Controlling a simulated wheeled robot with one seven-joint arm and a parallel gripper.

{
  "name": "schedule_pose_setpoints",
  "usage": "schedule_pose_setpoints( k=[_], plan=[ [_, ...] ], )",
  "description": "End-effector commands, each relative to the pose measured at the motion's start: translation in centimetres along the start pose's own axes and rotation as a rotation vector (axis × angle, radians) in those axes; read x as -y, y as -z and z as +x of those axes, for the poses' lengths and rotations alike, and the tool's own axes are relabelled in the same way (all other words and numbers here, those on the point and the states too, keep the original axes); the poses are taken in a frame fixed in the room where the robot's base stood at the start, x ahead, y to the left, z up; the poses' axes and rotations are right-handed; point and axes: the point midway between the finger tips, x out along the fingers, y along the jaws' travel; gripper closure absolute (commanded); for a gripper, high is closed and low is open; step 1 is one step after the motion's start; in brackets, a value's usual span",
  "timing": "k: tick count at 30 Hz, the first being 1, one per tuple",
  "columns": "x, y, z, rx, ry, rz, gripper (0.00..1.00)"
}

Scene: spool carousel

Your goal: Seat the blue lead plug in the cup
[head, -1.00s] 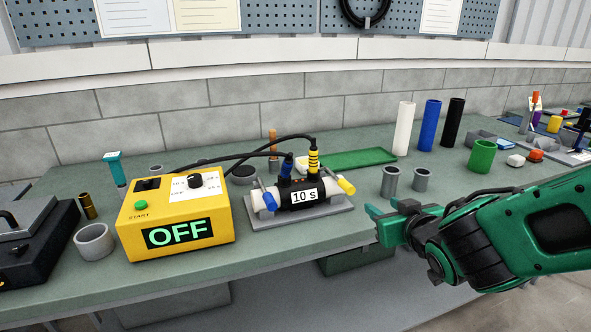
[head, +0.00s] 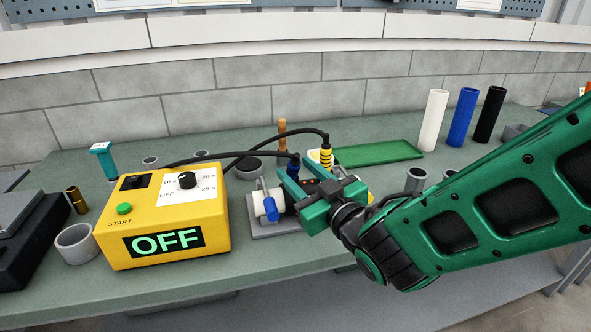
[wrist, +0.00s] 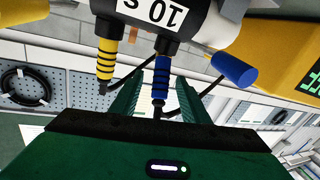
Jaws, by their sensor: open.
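The blue lead plug (head: 294,165) stands at a black post on the grey fixture; the wrist view shows it too (wrist: 162,78), its lower end at a black cup (wrist: 167,46) beneath the "10 S" label. I cannot tell how deeply it sits. My gripper (head: 298,183) is at the fixture. In the wrist view its open green fingers (wrist: 158,92) lie on either side of the blue plug, with a gap visible. A yellow-striped plug (wrist: 105,58) stands beside it in another post. My gripper hides much of the fixture in the head view.
The yellow timer box (head: 165,225) showing OFF stands left of the fixture. Black cables arc behind the plugs. A green tray (head: 380,155) lies behind, with white, blue and black tubes at right. A grey ring (head: 76,244) stands at far left.

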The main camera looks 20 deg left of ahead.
Motion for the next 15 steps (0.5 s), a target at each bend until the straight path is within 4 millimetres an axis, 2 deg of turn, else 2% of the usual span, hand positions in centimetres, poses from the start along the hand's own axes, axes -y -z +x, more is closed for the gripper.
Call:
schedule_pose_setpoints(
  k=[8,15],
  plan=[
    [-0.1,-0.1,2.0,0.001,-0.002,0.0,0.58],
    [-0.3,-0.2,5.2,0.002,-0.003,-0.002,0.58]
  ],
)
